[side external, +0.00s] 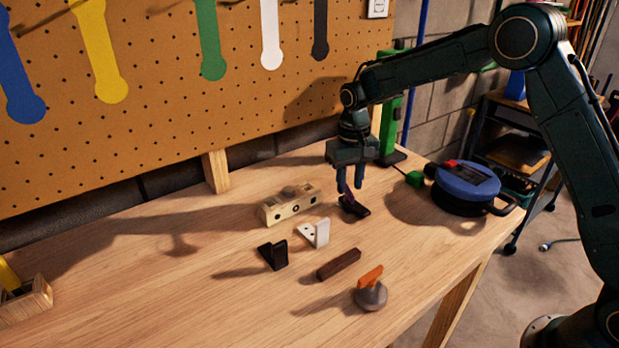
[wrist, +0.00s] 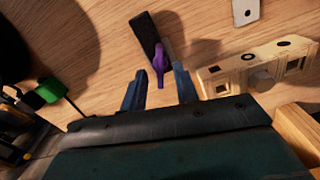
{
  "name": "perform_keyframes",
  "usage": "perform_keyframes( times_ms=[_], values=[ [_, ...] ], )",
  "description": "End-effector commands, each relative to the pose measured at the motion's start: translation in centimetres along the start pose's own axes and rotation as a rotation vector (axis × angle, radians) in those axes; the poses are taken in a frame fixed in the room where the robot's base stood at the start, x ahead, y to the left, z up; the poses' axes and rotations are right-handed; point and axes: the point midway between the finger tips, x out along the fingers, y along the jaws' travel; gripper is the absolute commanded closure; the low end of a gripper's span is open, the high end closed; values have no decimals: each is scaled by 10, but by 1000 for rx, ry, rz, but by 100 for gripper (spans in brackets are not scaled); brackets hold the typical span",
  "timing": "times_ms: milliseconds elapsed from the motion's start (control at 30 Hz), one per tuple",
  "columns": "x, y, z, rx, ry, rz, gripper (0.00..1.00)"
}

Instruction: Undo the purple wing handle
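The purple wing handle (wrist: 158,62) stands on a dark base block (wrist: 144,33) on the bench. In the side view the dark base (side external: 354,207) lies under my gripper, and the handle is mostly hidden behind the fingers. My gripper (side external: 350,190) points down at the handle from above. In the wrist view my gripper (wrist: 160,88) is open, with one blue finger on each side of the handle's near end. Gaps show between the handle and both fingers. I cannot tell exactly how deep the fingertips reach.
A wooden block with holes (side external: 290,203), a white bracket (side external: 316,232), a black bracket (side external: 273,254), a dark brown bar (side external: 339,264) and an orange-handled grey knob (side external: 370,290) stand nearby. A blue round device (side external: 466,182) sits right. The bench's left middle is clear.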

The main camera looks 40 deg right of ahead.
Motion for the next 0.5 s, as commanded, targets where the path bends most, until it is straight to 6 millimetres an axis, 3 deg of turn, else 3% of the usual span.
perform_keyframes(
  times_ms=[500],
  values=[
    [-85, 0, 0, -1, 0, 0, 70]
  ],
)
